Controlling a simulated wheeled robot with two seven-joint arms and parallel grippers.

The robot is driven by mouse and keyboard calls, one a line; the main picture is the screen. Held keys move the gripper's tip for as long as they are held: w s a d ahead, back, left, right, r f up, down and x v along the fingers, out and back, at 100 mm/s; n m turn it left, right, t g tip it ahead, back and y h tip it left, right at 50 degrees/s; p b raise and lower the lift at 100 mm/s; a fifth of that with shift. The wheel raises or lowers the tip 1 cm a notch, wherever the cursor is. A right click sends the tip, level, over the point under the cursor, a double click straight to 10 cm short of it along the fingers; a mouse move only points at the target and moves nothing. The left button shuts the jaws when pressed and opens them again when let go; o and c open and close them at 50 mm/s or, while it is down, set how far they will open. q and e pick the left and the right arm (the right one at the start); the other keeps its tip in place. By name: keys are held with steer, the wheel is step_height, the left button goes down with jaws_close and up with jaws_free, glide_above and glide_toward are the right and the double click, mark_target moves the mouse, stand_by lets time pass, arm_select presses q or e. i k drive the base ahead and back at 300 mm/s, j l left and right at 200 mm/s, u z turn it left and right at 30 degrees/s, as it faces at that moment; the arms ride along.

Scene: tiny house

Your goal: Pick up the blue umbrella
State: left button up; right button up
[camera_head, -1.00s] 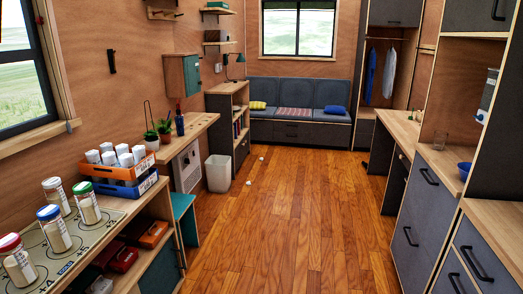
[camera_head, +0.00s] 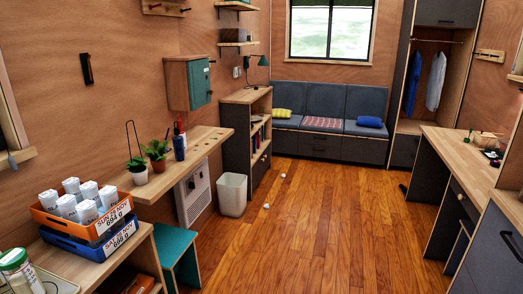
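I cannot make out a blue umbrella for certain. A long blue hanging item (camera_head: 412,86) shows in the open wardrobe at the back right, beside a pale grey-blue garment (camera_head: 435,82). It looks like clothing, but it is too small to tell. A small dark blue holder or bottle (camera_head: 179,147) stands on the wooden wall shelf at the left. Neither of my grippers is in view.
Wooden floor (camera_head: 290,230) is open down the middle, with a few small white bits. A white bin (camera_head: 232,194) and teal stool (camera_head: 176,246) stand left. A wooden desk (camera_head: 462,158) is right. A bench (camera_head: 330,143) with cushions spans the back.

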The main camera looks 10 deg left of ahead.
mark_target(179, 146)
steer(key=i+l+u, duration=0.1)
steer(key=i+u, duration=0.35)
steer(key=i+l+u, duration=0.65)
steer(key=u, duration=0.2)
steer(key=i+l+u, duration=0.35)
steer(key=l, duration=0.3)
steer(key=i, duration=0.05)
